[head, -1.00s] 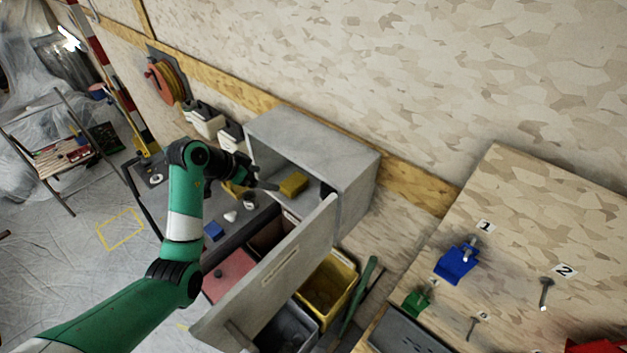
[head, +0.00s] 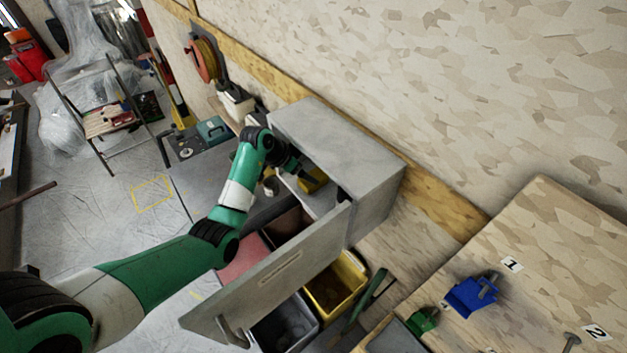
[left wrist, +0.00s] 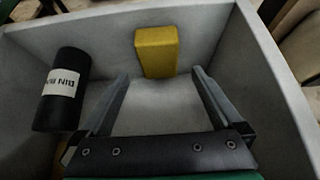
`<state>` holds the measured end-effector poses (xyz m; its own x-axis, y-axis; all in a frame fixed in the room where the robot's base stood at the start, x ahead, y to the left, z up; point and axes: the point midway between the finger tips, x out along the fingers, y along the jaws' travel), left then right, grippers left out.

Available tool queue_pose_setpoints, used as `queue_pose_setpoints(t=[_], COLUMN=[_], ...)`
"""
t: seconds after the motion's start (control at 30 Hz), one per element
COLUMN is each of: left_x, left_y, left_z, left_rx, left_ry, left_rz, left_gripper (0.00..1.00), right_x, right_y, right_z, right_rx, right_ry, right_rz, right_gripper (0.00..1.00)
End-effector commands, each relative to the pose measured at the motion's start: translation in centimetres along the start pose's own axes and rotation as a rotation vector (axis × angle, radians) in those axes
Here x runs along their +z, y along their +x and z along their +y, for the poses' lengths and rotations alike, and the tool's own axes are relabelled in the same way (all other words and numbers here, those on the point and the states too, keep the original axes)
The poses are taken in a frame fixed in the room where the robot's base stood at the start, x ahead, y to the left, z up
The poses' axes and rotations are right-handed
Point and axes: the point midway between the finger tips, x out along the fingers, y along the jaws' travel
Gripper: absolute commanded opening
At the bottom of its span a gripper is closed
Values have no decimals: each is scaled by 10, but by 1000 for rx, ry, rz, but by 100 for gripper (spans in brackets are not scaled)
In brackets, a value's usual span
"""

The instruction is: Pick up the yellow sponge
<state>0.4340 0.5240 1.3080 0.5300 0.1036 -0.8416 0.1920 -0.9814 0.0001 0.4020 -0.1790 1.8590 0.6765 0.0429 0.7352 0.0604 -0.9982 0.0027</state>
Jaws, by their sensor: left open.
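The yellow sponge (left wrist: 157,52) stands inside the grey cabinet, against its back wall in the left wrist view. In the head view the sponge (head: 312,181) is partly hidden by my left gripper. My left gripper (left wrist: 160,80) is open and empty, with its fingers inside the cabinet pointing at the sponge. The sponge lies beyond the fingertips, roughly centred between them, and does not look gripped. In the head view my left gripper (head: 300,172) reaches in through the cabinet's open front. My right gripper is not in view.
The grey cabinet (head: 345,140) has an open door (head: 270,280) swung forward. A black cylinder (left wrist: 65,90) with a white label stands left of my fingers, inside the cabinet. A yellow bin (head: 335,288) sits below the door. A workbench (head: 540,240) is at the right.

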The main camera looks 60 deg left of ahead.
Motion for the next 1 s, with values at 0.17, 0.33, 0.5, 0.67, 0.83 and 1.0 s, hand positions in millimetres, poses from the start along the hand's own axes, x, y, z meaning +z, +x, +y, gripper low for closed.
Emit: queue_pose_setpoints(t=[0.17,0.33,0.5,0.67,0.83,1.0], left_x=[0,-2,-1,-1,-1,-1], left_y=[13,39,51,52,52,52], left_z=[2,2,2,2,2,2], left_rx=[2,2,1,0,0,0], left_ry=[1,0,1,1,1,1], left_rz=[-3,-3,-1,1,0,0], left_gripper=[100,100,100,100,75,44], right_x=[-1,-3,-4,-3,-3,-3], right_y=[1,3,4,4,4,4], right_z=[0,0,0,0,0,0], right_rx=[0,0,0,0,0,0], right_ry=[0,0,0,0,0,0], right_rz=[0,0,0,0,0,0], right_gripper=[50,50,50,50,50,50])
